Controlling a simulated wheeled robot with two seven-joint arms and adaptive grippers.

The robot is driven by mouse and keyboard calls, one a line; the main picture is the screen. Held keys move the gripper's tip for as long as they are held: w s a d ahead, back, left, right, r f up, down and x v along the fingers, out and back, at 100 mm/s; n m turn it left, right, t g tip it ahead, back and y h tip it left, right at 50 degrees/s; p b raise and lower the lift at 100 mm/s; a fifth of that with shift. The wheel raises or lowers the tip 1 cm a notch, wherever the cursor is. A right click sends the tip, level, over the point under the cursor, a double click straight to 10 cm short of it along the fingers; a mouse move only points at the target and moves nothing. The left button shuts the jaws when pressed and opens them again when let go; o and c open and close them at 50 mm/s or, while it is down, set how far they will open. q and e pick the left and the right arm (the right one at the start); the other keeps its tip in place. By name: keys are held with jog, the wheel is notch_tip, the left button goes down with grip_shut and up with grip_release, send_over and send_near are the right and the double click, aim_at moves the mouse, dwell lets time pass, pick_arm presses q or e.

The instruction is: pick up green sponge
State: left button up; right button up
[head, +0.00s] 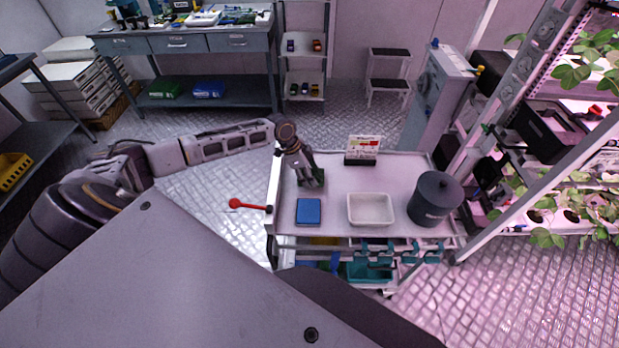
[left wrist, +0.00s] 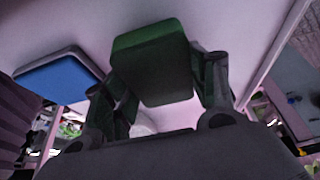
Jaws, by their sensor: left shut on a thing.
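The green sponge (left wrist: 152,62) sits between the two fingers of my left gripper (left wrist: 165,85) in the left wrist view, with a finger against each side. In the head view, my left gripper (head: 312,180) points down at the left part of the cart top, and only a dark green bit of the sponge (head: 318,178) shows by the fingertips. The gripper is shut on the sponge. I cannot tell whether the sponge touches the cart top. My right gripper is not in view.
A red-knobbed lever (head: 236,203) sticks out left. Plant racks (head: 560,150) stand right.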

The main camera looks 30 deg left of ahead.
pick_arm(q)
notch_tip(320, 180, up, 9)
jog(key=shift+f+b, duration=0.15)
jog(key=shift+b, duration=0.2)
dwell(0.3)
jog(key=shift+o, duration=0.8)
jog(key=c, duration=0.4)
